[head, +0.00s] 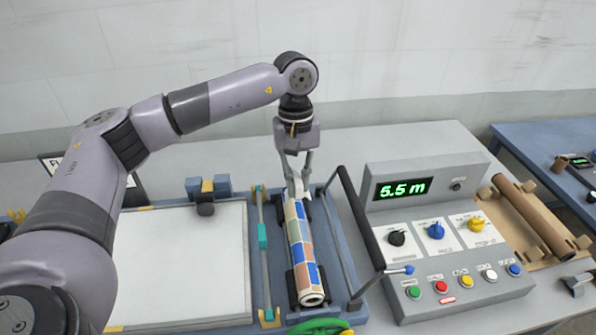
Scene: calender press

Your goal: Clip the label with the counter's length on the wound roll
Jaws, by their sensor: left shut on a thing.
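The wound roll (302,257), with blue, green, tan and white patches, lies lengthwise in the press's blue frame, its near end showing a white ring. My left gripper (298,190) points down over the roll's far end, shut on a small white piece (304,192) that looks like the label. The fingers hide part of it, and no writing on it is readable. I cannot tell whether it touches the roll. The counter (402,189) on the grey console shows 5.5 m in green. My right gripper is not in view.
A black bar (361,217) stands slanted just right of the roll. The console has knobs and several coloured buttons (463,283). A brown tube (533,213) lies in a cardboard tray at right. A white flat panel (180,265) lies left of the roll.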

